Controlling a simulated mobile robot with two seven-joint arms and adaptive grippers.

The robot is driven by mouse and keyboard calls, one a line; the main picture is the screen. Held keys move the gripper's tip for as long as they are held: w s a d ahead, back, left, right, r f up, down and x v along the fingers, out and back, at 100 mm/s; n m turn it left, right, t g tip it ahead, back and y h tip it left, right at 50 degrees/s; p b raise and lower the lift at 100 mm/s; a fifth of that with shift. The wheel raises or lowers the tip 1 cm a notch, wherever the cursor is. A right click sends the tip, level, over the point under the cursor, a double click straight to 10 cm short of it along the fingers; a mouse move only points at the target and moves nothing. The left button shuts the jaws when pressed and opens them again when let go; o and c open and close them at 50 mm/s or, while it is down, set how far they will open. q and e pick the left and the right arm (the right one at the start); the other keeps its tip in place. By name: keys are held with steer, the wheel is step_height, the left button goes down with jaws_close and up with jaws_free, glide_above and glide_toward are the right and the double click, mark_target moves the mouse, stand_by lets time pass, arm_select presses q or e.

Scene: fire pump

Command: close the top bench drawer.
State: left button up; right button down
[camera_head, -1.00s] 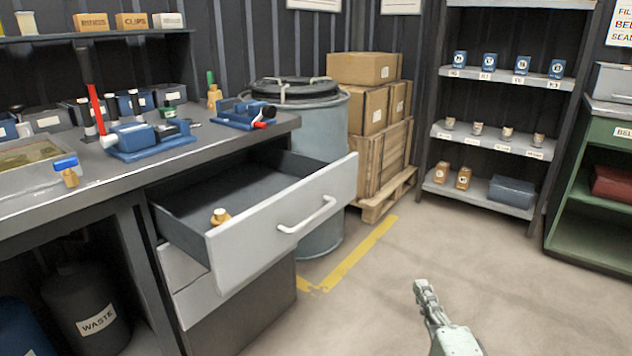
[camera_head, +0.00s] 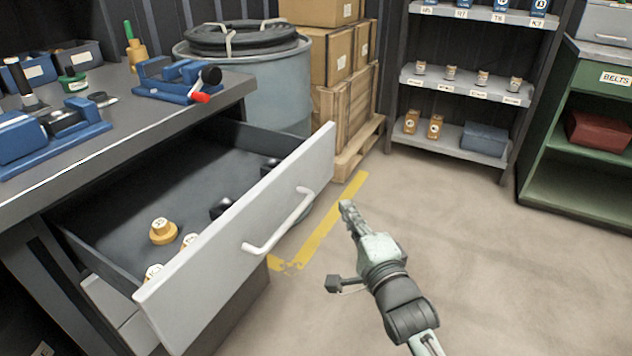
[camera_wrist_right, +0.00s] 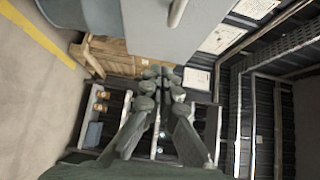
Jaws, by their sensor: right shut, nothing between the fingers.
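The top bench drawer (camera_head: 240,225) is pulled well out from under the grey bench. Its pale front panel carries a white bar handle (camera_head: 281,222). Inside lie a brass fitting (camera_head: 163,231), a few more brass pieces near the front panel and dark pieces at the right. My right gripper (camera_head: 345,205) is shut and empty, to the right of the handle and apart from it in the head view. In the right wrist view the fingers (camera_wrist_right: 158,75) are together, and the drawer front (camera_wrist_right: 170,30) with part of its handle shows at the top. My left gripper is out of view.
A blue vise (camera_head: 170,82) and other blue tools stand on the bench top (camera_head: 120,125). A grey drum (camera_head: 265,85) and a pallet of boxes (camera_head: 345,110) stand behind the drawer. Shelves (camera_head: 470,90) are at the back. The floor at the right is clear.

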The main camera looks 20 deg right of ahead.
glide_toward(313, 174)
steer(key=w+d, duration=0.3)
steer(key=shift+w+a+f, duration=0.1)
steer(key=shift+w+a, duration=0.7)
steer(key=shift+w, duration=0.1)
steer(key=shift+w+a, duration=0.35)
steer(key=shift+w, duration=0.1)
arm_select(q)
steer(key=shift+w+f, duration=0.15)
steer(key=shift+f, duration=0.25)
arm_select(e)
steer(key=shift+w, duration=0.1)
